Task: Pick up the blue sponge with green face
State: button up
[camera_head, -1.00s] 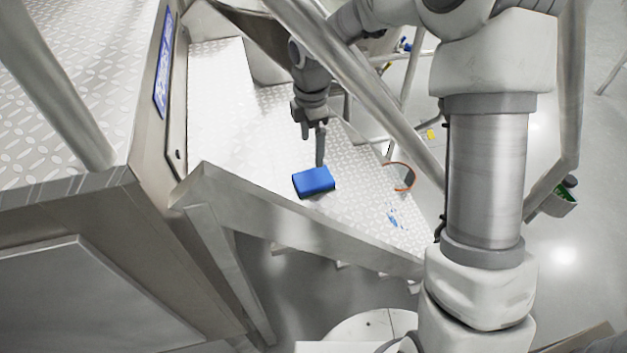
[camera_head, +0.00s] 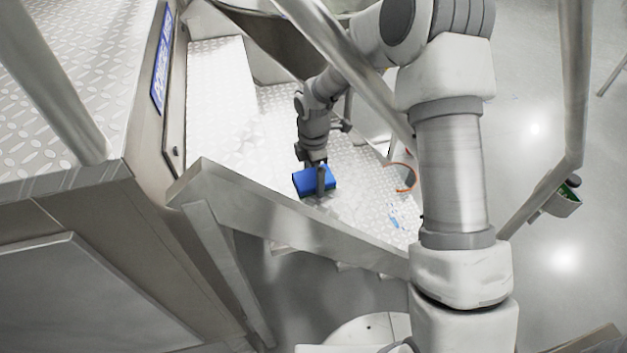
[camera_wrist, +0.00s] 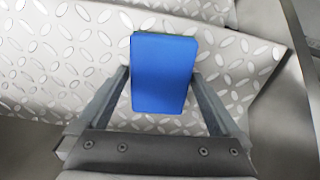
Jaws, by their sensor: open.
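The blue sponge (camera_head: 306,183) lies on a diamond-plate metal step (camera_head: 270,130) near the step's front edge. In the wrist view the sponge (camera_wrist: 162,73) shows its blue face, with a thin dark greenish edge along its far side; its underside is hidden. My gripper (camera_head: 318,178) is over the sponge in the head view, and one finger crosses in front of it. I cannot tell the height of the fingertips over the step.
A metal rail (camera_head: 290,222) runs along the front of the step. An orange-rimmed item (camera_head: 402,176) and blue marks (camera_head: 397,217) are on the step to the right. A blue sign (camera_head: 161,60) is on the left wall. A green-filled holder (camera_head: 563,198) hangs at the right.

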aim_at(314, 173)
jog(key=shift+c, duration=0.3)
jog(key=c, duration=1)
jog(key=shift+r, duration=0.1)
jog(key=shift+r, duration=0.4)
jog(key=r, duration=0.2)
jog(key=w+r, duration=0.1)
jog(key=shift+r+p, duration=0.35)
jog(key=shift+r, duration=0.05)
jog(key=w+d+r, duration=0.1)
jog(key=w+r, duration=0.5)
jog(key=w, duration=0.4)
jog(key=shift+w+r+p, duration=0.15)
jog(key=shift+w+p, duration=0.15)
jog(key=shift+p, duration=0.15)
